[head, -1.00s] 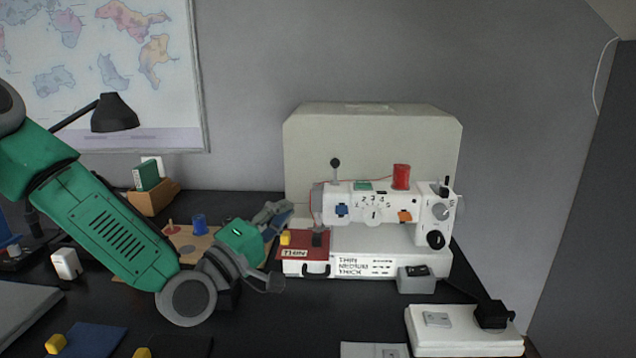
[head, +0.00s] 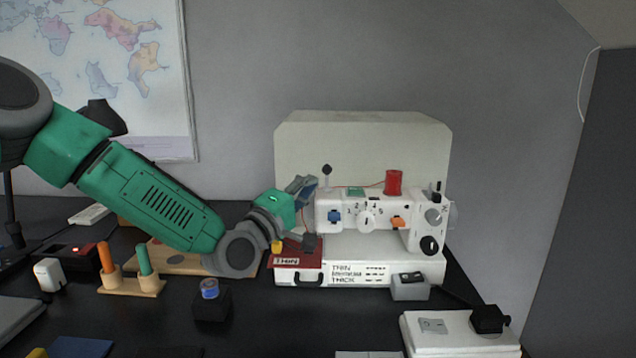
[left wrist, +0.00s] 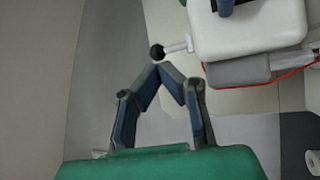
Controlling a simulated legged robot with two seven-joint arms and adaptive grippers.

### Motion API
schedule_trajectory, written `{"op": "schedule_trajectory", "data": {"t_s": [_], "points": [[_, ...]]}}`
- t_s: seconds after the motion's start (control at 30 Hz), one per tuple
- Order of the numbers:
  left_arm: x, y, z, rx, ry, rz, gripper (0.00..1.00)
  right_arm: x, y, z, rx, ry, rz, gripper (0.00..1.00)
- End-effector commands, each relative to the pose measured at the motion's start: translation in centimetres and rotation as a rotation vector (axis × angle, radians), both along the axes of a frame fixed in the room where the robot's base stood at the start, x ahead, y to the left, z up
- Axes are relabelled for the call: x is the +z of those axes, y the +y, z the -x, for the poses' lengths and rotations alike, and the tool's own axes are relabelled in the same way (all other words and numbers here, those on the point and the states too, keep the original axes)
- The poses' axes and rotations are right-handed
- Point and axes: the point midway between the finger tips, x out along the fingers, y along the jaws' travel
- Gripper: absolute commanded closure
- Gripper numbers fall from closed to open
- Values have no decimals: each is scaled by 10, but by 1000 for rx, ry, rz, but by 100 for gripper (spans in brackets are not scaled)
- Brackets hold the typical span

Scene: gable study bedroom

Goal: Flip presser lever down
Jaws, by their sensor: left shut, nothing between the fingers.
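The white sewing machine (head: 368,215) stands on the desk in front of a cream case. A lever with a black ball tip (head: 327,170), apparently the presser lever, points up at the machine's left end. In the left wrist view the black ball (left wrist: 157,52) sits on a pale rod coming out of the machine head. My left gripper (head: 309,184) is shut and empty, just left of the machine head and slightly below the ball. In the left wrist view its fingertips (left wrist: 163,68) meet close to the ball; whether they touch it I cannot tell. My right gripper is out of view.
A red board (head: 297,256) marked THIN lies at the machine base's left. A grey pedal-like box (head: 410,287) stands in front. A wooden stand with orange and green pegs (head: 132,285) and a dark box with a blue top (head: 211,303) are on the left.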

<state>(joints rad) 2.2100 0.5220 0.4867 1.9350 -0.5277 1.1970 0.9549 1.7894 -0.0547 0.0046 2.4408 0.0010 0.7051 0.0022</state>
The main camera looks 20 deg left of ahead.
Motion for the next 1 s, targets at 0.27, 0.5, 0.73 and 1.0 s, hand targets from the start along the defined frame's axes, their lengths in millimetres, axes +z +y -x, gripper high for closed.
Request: {"op": "schedule_trajectory", "data": {"t_s": [0.27,0.5,0.73,1.0], "points": [[7,-9,-25,-1,0,0,100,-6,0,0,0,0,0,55],[8,-9,-27,-1,1,0,100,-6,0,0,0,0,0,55],[8,-9,-27,0,7,2,100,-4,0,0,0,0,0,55],[10,-9,-29,0,58,17,100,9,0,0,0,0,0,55]]}}
